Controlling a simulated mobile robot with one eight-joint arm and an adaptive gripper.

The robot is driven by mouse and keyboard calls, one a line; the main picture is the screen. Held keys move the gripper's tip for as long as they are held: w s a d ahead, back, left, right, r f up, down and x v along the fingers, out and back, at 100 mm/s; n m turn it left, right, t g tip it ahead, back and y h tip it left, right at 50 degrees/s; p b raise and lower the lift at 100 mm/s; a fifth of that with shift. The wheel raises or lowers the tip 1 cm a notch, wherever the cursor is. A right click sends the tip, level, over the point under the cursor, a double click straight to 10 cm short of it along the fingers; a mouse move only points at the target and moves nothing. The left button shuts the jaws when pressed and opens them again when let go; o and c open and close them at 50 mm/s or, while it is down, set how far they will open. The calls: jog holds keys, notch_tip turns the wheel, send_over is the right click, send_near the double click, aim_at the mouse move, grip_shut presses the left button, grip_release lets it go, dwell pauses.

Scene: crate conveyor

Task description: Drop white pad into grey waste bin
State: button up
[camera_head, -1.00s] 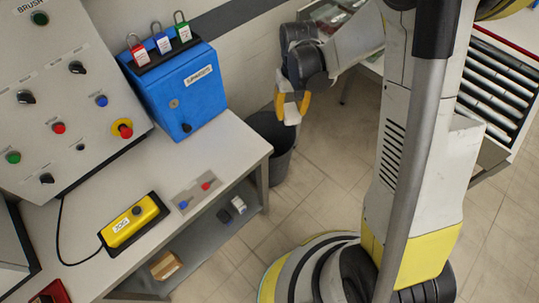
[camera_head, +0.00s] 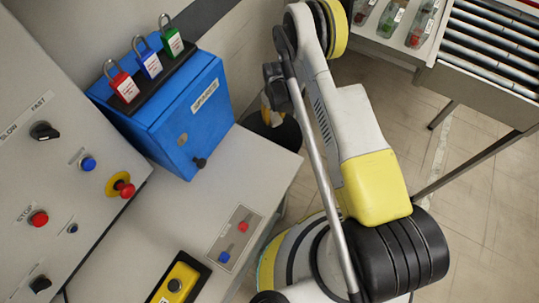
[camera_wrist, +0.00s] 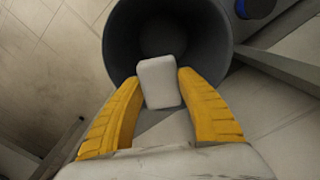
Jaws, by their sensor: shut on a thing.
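The white pad (camera_wrist: 160,84) is between the two yellow fingers of my gripper (camera_wrist: 158,78) in the wrist view. My gripper is shut on it. The pad shows against the opening of the dark grey waste bin (camera_wrist: 122,42), which is round and open at the top. In the head view a part of the bin (camera_head: 290,138) shows beyond the bench corner.
A blue box (camera_head: 185,115) with padlocks on top stands on the bench (camera_head: 265,150) close to the bin. A control panel (camera_head: 60,165) is at left. A roller conveyor (camera_head: 490,60) is at upper right, with clear floor in front.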

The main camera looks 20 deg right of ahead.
jog(key=shift+f+b, duration=1.2)
jog(key=shift+f, duration=1.95)
jog(key=o, duration=1.2)
jog(key=shift+o, duration=0.2)
notch_tip(320, 180, up, 12)
jog(key=shift+r, duration=0.1)
